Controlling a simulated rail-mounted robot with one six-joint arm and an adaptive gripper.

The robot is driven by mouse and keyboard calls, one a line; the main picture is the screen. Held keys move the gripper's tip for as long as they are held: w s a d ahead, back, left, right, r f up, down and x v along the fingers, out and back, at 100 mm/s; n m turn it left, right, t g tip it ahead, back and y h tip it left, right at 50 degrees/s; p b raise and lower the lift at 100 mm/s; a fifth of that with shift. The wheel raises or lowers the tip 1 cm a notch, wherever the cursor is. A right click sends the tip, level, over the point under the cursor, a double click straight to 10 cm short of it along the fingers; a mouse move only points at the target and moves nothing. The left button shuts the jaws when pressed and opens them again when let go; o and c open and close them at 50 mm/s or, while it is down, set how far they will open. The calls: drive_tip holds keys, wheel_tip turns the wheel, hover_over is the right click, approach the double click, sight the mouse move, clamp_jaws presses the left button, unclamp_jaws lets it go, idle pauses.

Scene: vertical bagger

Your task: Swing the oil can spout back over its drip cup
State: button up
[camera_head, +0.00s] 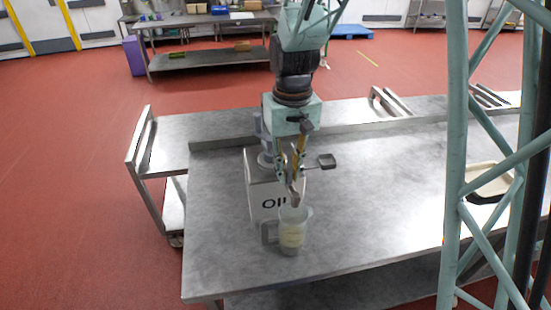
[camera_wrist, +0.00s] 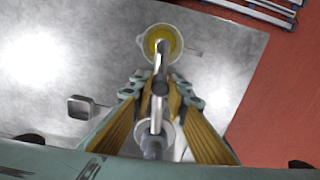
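The oil can (camera_head: 262,196) is a grey metal box lettered OIL near the left end of the steel table. Its metal spout (camera_wrist: 162,62) points over a clear handled jug (camera_head: 291,232), and yellow liquid shows inside the jug (camera_wrist: 160,40). The drip cup (camera_head: 327,160), small, square and grey, sits on a side arm to the right of the can; in the wrist view (camera_wrist: 82,106) it is at the left, away from the spout. My gripper (camera_head: 292,176) points down with a finger on each side of the spout. I cannot tell whether the fingers touch it.
The table (camera_head: 380,200) is bare around and right of the can. A pale tray (camera_head: 488,182) shows behind my teal lattice at the right. A steel trolley (camera_head: 160,145) stands against the table's far side. The jug stands close in front of the can.

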drive_tip(key=shift+w+d+n, duration=0.35)
drive_tip(key=shift+d+n, duration=0.25)
drive_tip(key=shift+d, duration=0.05)
drive_tip(key=shift+w+d+n, duration=0.35)
drive_tip(key=shift+d+n, duration=0.25)
drive_tip(key=shift+w+d+n, duration=0.35)
drive_tip(key=shift+d+n, duration=0.25)
drive_tip(key=shift+d, duration=0.05)
drive_tip(key=shift+w+d, duration=0.1)
drive_tip(key=shift+w+d+n, duration=1.4)
drive_tip(key=shift+w+n, duration=0.05)
drive_tip(key=shift+n, duration=0.25)
drive_tip(key=shift+w+d, duration=0.1)
drive_tip(key=shift+w+d+n, duration=0.3)
drive_tip(key=shift+w+n, duration=0.25)
drive_tip(key=shift+w, duration=0.05)
drive_tip(key=shift+w+d+n, duration=0.3)
drive_tip(key=shift+w+n, duration=0.3)
drive_tip(key=shift+w+d+n, duration=0.3)
drive_tip(key=shift+w+n, duration=0.25)
drive_tip(key=shift+w, duration=0.05)
